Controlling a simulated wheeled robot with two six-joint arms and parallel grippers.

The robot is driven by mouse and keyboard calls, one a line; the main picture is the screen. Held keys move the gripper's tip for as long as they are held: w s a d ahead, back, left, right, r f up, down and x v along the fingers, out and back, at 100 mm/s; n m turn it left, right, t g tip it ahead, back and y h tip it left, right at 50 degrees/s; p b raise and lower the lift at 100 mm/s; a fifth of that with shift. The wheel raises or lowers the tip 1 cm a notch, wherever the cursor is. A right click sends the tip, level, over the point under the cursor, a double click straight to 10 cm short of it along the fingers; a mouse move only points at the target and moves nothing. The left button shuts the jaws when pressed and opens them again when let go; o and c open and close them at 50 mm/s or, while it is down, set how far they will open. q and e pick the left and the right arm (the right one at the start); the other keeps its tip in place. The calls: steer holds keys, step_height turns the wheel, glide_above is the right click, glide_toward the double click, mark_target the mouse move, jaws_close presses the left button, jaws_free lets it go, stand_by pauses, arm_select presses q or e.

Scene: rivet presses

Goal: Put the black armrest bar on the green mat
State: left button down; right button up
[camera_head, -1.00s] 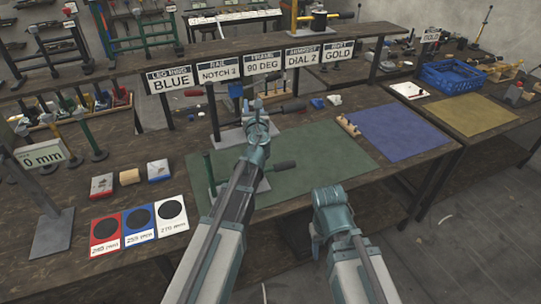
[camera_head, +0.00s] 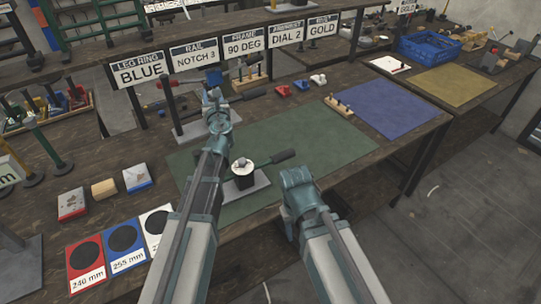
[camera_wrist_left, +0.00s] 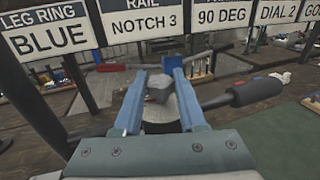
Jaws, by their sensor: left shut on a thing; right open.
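The green mat (camera_head: 315,135) lies on the bench in the head view. My left gripper (camera_head: 212,97) is above the bench near the mat's far left edge, by a grey plate. In the left wrist view its fingers (camera_wrist_left: 157,84) close around a small grey piece (camera_wrist_left: 158,94); a pale round part is below. A dark handle (camera_wrist_left: 256,91) runs right of the fingers. I cannot single out the black armrest bar with certainty. My right gripper (camera_head: 297,180) hangs near the mat's front edge, seen from behind; no object shows in it.
A press with a pale round top (camera_head: 248,166) and dark handle (camera_head: 283,157) stands on the mat beside my left arm. Sign boards (camera_head: 195,53) stand behind. A blue mat (camera_head: 385,108) and blue crate (camera_head: 435,46) are right. The green mat's right part is clear.

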mark_target(211, 100)
arm_select(q)
steer(key=shift+w+a+f+b, duration=0.15)
steer(key=shift+a+f+b, duration=0.05)
steer(key=shift+f+b, duration=0.55)
steer(key=shift+w+a+f+b, duration=0.15)
steer(key=shift+f+b, duration=0.4)
steer(key=shift+f, duration=0.4)
step_height(211, 100, down, 6)
steer(key=b, duration=0.6)
steer(key=shift+f, duration=0.1)
step_height(211, 100, down, 4)
steer(key=b, duration=0.4)
steer(key=shift+r, duration=0.2)
steer(key=shift+s, duration=0.1)
